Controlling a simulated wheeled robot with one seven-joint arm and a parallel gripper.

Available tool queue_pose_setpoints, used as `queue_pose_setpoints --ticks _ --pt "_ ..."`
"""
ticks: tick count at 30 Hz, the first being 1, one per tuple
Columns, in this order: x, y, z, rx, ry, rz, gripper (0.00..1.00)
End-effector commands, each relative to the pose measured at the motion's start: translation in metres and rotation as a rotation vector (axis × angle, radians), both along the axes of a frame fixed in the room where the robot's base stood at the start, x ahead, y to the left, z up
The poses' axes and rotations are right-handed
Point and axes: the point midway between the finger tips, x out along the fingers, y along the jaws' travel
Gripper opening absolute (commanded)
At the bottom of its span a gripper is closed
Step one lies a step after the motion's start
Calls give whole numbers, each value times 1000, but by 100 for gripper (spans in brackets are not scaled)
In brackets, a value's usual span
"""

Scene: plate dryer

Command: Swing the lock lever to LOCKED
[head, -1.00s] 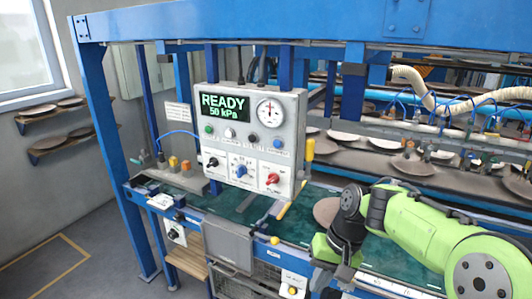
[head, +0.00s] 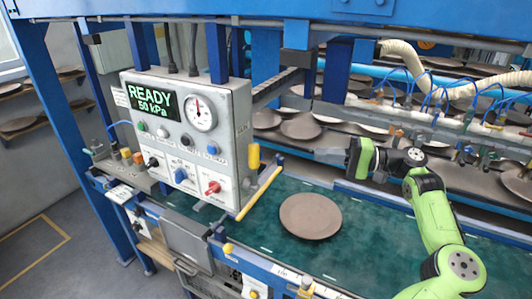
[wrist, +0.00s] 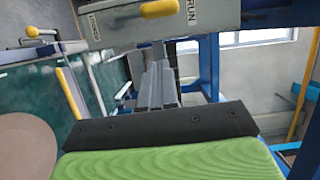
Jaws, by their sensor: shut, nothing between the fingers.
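The lock lever (wrist: 158,9) is a short bar with a yellow grip at the top of the wrist view, on the side of the grey control box. Its grip points to the RUN label (wrist: 191,12); the LOCKED label (wrist: 97,25) is to the left. In the head view the yellow grip (head: 253,157) stands on the box's right side. My gripper (head: 318,155) is shut and empty, pointing left toward that side, with a gap between. Its grey fingers (wrist: 160,82) show side by side in the wrist view.
The control box (head: 210,130) reads READY, 50 kPa. A brown plate (head: 311,215) rests on the green belt (head: 270,240). A blue beam (head: 270,30) crosses above. Hoses and plates are behind my arm.

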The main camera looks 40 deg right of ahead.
Motion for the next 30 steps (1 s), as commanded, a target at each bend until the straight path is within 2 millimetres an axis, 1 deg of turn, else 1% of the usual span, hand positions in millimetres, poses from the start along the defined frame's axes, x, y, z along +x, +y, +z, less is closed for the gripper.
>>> queue_pose_setpoints --ticks 4,7,19,21,24,27,30 --pt "3 3 -1 -1 2 2 0" --pt "13 11 -1 -2 2 5 0" --pt "82 65 -2 -2 4 7 0" --pt "82 78 -2 -2 3 6 0" --pt "84 92 -3 -1 3 5 0" --pt "85 100 -2 0 2 3 0" --pt "85 102 -2 0 2 2 0"
